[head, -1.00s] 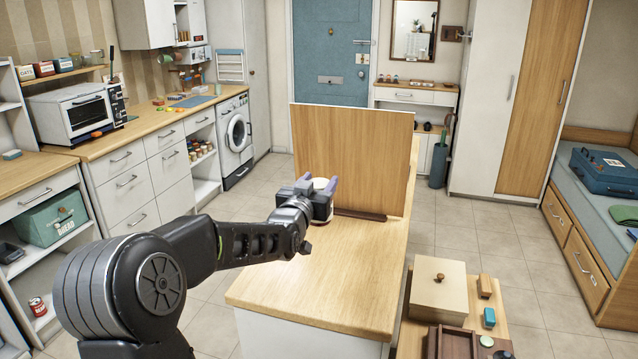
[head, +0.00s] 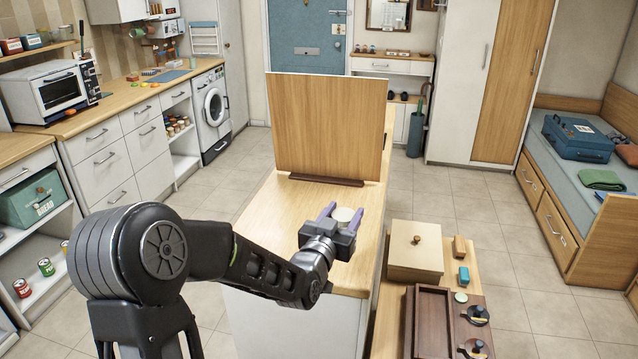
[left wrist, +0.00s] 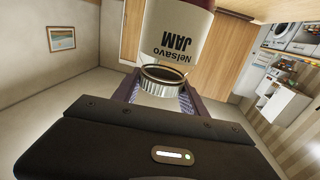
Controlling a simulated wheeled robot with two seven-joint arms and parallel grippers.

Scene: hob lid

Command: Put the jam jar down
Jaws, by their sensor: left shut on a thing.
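The jam jar shows in the head view as a pale round top (head: 344,215) between the fingers of my left gripper (head: 342,213). In the left wrist view the jam jar (left wrist: 178,40) has a white label reading "Neisavo JAM", and the gripper's fingers (left wrist: 160,88) are shut on it at its silvery lid. The jar is over the wooden counter top (head: 258,212), in front of the upright wooden panel (head: 328,125). I cannot tell whether its base touches the counter. My right gripper is not in view.
The counter top is bare left of the gripper. A dark foot strip (head: 326,180) runs along the panel's base.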

